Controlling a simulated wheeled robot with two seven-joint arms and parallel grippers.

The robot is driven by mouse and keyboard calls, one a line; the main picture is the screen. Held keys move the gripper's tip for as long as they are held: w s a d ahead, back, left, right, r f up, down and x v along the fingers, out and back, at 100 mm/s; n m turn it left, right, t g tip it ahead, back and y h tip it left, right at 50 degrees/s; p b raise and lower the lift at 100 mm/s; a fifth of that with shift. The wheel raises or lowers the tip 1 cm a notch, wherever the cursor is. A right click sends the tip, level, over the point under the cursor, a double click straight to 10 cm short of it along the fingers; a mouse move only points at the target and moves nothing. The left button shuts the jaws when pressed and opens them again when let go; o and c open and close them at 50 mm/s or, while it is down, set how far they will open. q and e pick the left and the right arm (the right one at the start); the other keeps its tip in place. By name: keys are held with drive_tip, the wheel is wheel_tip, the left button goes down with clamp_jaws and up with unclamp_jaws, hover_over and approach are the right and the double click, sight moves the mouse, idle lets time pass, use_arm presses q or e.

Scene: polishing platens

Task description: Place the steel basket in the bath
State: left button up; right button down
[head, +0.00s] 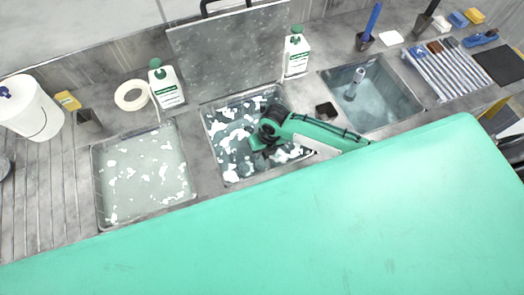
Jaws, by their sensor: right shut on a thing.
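The middle bath (213,152) is a square steel basin sunk in the counter, with white foam patches on grey liquid and a raised lid (230,55) behind it. My right arm comes in from the right over its near right side. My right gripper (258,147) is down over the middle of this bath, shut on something. The held thing is mostly hidden by the gripper and the foam. It fits the steel basket, but its outline and its depth in the liquid cannot be made out. My left gripper is not in view.
A foamy basin (143,180) lies left and a clear-water basin (372,100) with a tap right. White bottles (166,87) (296,55) stand behind the bath. A small dark block (326,110) sits between bath and right basin. A rack (450,70) is farther right.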

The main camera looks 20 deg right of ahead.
drive_tip(key=c, duration=1.4)
unclamp_jaws()
drive_tip(key=shift+b+v, duration=1.15)
drive_tip(key=shift+v, duration=5)
drive_tip(key=shift+a, duration=0.15)
